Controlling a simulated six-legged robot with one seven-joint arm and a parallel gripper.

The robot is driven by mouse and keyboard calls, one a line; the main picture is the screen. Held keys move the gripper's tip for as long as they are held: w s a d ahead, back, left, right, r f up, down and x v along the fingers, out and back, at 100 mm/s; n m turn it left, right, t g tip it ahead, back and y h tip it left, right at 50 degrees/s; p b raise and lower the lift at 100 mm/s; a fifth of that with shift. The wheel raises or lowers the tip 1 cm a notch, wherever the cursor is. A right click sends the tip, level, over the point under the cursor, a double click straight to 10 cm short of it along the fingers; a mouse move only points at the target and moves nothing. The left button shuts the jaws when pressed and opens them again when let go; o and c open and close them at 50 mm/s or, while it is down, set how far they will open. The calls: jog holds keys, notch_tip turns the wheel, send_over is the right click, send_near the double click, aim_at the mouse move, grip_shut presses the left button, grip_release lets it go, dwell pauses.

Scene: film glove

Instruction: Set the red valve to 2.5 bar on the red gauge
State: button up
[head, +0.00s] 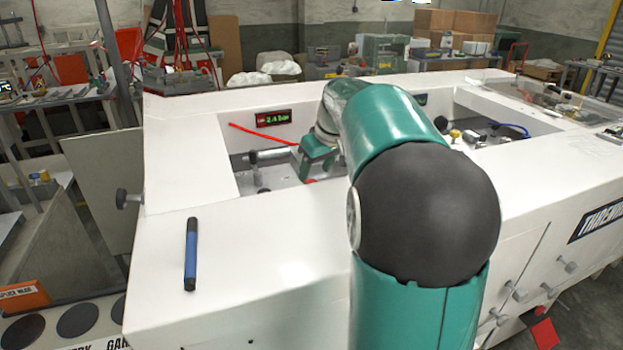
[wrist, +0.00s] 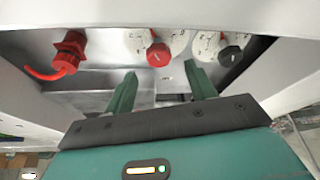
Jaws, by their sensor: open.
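The red valve (wrist: 158,54) is a round red knob on a white dial plate in the wrist view, ahead of my gripper (wrist: 161,70). My gripper is open, its two green fingers apart and empty. The knob lies between the finger lines, just beyond the tips, with no clear contact.
A black knob (wrist: 230,56) on a similar dial sits right of the red one. A red fitting with a hose (wrist: 68,52) is at left. White cabinet walls (head: 205,165) surround the recess. A blue marker (head: 191,254) lies on the cabinet top.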

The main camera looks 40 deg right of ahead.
jog(key=x, duration=0.4)
jog(key=shift+w, duration=0.1)
jog(key=shift+f, duration=0.1)
jog(key=shift+w+f, duration=0.1)
jog(key=shift+f, duration=0.05)
jog(key=shift+s, duration=0.25)
jog(key=shift+c, duration=0.7)
jog(key=shift+w, duration=0.15)
jog(key=c, duration=0.8)
jog(key=shift+m, duration=0.3)
jog(key=shift+m+h, duration=0.3)
jog(key=shift+m, duration=0.1)
